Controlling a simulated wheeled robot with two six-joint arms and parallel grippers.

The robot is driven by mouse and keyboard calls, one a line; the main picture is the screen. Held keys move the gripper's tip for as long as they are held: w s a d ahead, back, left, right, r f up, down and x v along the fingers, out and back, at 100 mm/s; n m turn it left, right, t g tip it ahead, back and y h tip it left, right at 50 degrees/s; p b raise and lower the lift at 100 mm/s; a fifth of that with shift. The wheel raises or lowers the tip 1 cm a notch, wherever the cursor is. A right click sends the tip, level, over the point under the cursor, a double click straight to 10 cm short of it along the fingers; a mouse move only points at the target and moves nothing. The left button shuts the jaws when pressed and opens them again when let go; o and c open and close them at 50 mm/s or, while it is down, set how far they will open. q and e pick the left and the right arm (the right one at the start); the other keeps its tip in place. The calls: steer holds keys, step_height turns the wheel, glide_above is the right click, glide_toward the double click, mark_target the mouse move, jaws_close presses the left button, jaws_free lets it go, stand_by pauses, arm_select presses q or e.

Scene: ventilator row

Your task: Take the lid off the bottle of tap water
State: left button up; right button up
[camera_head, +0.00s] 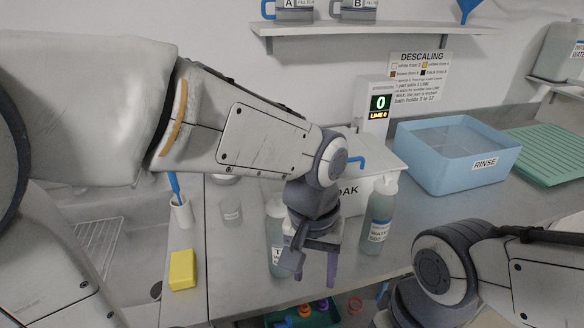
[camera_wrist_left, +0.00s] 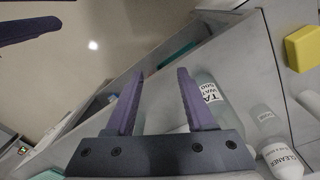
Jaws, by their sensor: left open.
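The tap water bottle (camera_head: 274,240) stands on the counter, partly hidden behind my left gripper; only the start of its label shows. Its pale lid (camera_head: 274,207) shows just left of my wrist. In the left wrist view the bottle (camera_wrist_left: 212,92) reads "TAP WATER" and lies beside the right finger, outside the jaws; its lid is hidden there. My left gripper (camera_head: 312,268) is open and empty, pointing down just right of the bottle; it also shows in the wrist view (camera_wrist_left: 160,76). Purple fingers of my right gripper (camera_wrist_left: 26,30) show only in part at the wrist view's upper left.
A second labelled bottle (camera_head: 379,220) stands close right of my left gripper. A yellow sponge (camera_head: 182,270) and a clear cup (camera_head: 231,211) are to the left. A white box (camera_head: 375,155) and a blue rinse tub (camera_head: 458,155) stand behind.

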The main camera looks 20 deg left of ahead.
arm_select(q)
steer(key=w+a+r+n+p, duration=0.4)
steer(key=w+r+n+p, duration=0.15)
steer(key=r, duration=0.45)
steer(key=n+p, duration=0.6)
glide_toward(278, 195)
step_height(278, 195, down, 4)
steer(key=shift+d+r+m+y, duration=0.1)
steer(key=shift+r+m+y, duration=0.1)
steer(key=shift+m+y, duration=0.1)
step_height(278, 195, down, 5)
steer(key=shift+w+d+r+p, duration=0.1)
steer(key=shift+d+p, duration=0.05)
steer(key=shift+p, duration=0.75)
steer(key=shift+f, duration=0.45)
arm_select(e)
step_height(278, 195, up, 16)
steer(key=shift+r, duration=0.1)
arm_select(q)
jaws_close()
